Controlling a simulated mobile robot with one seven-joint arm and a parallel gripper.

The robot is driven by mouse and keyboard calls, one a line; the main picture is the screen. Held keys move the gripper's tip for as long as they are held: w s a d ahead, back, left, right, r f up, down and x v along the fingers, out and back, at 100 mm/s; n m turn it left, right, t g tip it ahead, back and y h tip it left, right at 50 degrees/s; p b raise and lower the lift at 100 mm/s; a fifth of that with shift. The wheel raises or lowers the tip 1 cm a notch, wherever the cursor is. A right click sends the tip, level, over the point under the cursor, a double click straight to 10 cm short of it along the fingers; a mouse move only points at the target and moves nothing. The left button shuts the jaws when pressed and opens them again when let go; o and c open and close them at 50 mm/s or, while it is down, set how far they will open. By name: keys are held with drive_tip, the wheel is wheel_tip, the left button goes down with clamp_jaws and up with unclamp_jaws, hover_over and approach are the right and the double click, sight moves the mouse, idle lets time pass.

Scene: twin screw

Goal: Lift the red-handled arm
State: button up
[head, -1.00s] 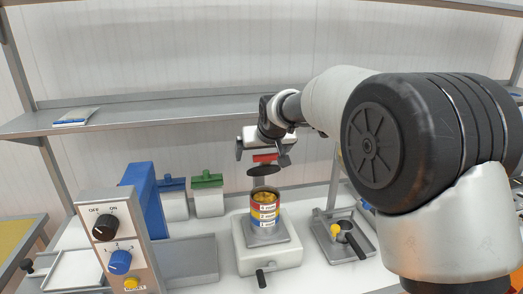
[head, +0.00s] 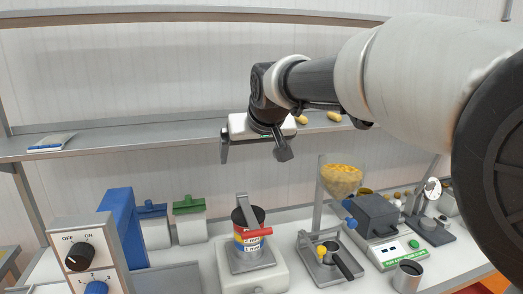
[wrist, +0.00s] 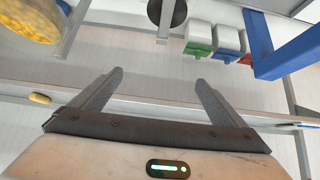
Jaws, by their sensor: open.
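The red handle (head: 258,232) is on a grey metal arm (head: 243,207), which is low, across the front of a striped can (head: 241,243). A dark round plate or opening (head: 250,215) shows at the can's top; I cannot tell which. The can stands on a grey and white base (head: 255,275). My gripper (head: 253,157) is open and empty, well above the can and handle and apart from them. In the wrist view its two fingers (wrist: 160,88) are spread with nothing between them. A dark disc and grey bar (wrist: 165,22) show at the top edge there.
A shelf (head: 130,143) runs behind my gripper. A control box (head: 80,250) and blue post (head: 122,228) stand left. A hopper of yellow pieces (head: 341,178), a tray with a pan (head: 330,262) and a scale (head: 402,250) stand right. Air around my gripper is clear.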

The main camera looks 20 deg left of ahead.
drive_tip(key=shift+v, duration=1.6)
